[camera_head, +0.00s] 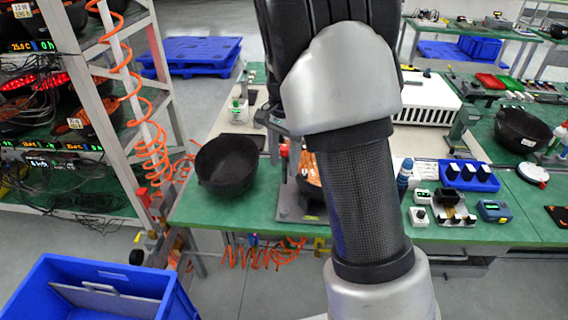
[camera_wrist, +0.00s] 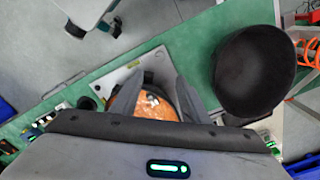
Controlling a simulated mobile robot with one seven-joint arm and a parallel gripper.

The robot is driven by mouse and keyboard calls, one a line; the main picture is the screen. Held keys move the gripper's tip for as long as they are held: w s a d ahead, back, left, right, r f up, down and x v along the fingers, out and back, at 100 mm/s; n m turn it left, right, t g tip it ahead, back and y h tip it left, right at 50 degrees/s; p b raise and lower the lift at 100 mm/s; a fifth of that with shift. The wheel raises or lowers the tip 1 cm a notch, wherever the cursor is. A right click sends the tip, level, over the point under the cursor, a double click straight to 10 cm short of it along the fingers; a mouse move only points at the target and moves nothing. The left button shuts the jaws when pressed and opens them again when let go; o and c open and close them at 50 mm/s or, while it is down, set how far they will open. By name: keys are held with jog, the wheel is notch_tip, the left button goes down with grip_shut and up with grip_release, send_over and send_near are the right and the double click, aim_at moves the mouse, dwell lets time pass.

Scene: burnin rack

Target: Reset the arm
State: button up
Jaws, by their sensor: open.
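My gripper (camera_wrist: 160,78) shows in the wrist view with its two dark fingers spread apart and nothing between them. It hangs above a round copper-coloured part (camera_wrist: 150,106) that sits in a dark holder on a light metal plate (camera_wrist: 122,78). I cannot tell the height between them. In the head view my arm crosses the middle of the picture and hides most of the gripper. A sliver of the copper-coloured part (camera_head: 309,168) shows to the left of my arm.
A black bowl (camera_head: 228,164) stands on the green bench (camera_head: 215,208) left of the plate. A metal rack (camera_head: 100,90) with coiled orange hose (camera_head: 150,140) stands farther left. A blue bin (camera_head: 95,290) is on the floor. Small devices and a blue holder (camera_head: 468,176) are right of my arm.

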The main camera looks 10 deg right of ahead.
jog(key=s+r+n+t+p, duration=0.2)
jog(key=s+r+n, duration=0.3)
jog(key=s+r, duration=0.5)
jog(key=s+r+n+t+p, duration=0.3)
jog(key=s+r+n, duration=0.2)
jog(key=s+r, duration=0.5)
jog(key=s, duration=0.5)
jog(key=shift+s+a+r+n+t+p, duration=0.15)
jog(key=shift+s+r+n+t+p, duration=0.05)
jog(key=shift+r+n+t+p, duration=0.15)
jog(key=shift+f, duration=0.1)
